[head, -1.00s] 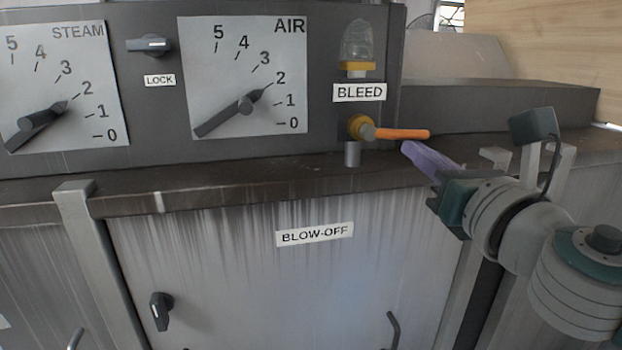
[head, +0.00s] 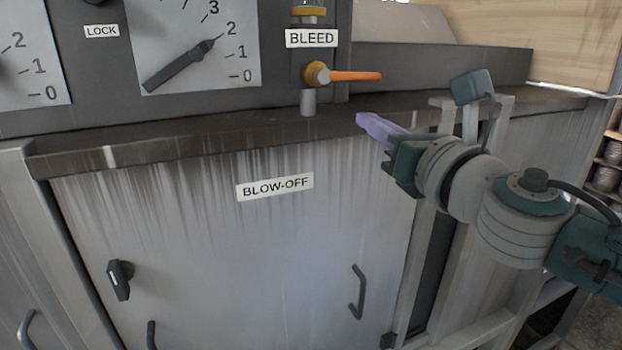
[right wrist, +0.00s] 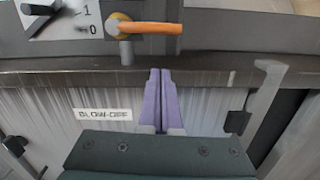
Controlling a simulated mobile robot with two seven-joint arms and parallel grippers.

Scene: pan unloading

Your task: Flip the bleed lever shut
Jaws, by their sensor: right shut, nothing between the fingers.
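The bleed lever is an orange handle (head: 355,76) on a brass-coloured valve under the BLEED label (head: 312,38). It points sideways to the right, roughly level. It also shows in the right wrist view (right wrist: 150,28), at the top. My right gripper (head: 362,121) has purple fingers pressed together with nothing between them. Its tips are below the lever, near the ledge's front edge, and apart from the lever. In the right wrist view the fingertips (right wrist: 160,73) point up toward the ledge, under the lever's right end. My left gripper is not in view.
A dark ledge (head: 200,133) runs below the valve. Under it is a streaked metal front with a BLOW-OFF label (head: 275,187), a dark knob (head: 120,279) and handles. The AIR dial (head: 195,50) is left of the valve. A metal post (head: 470,124) stands behind my right wrist.

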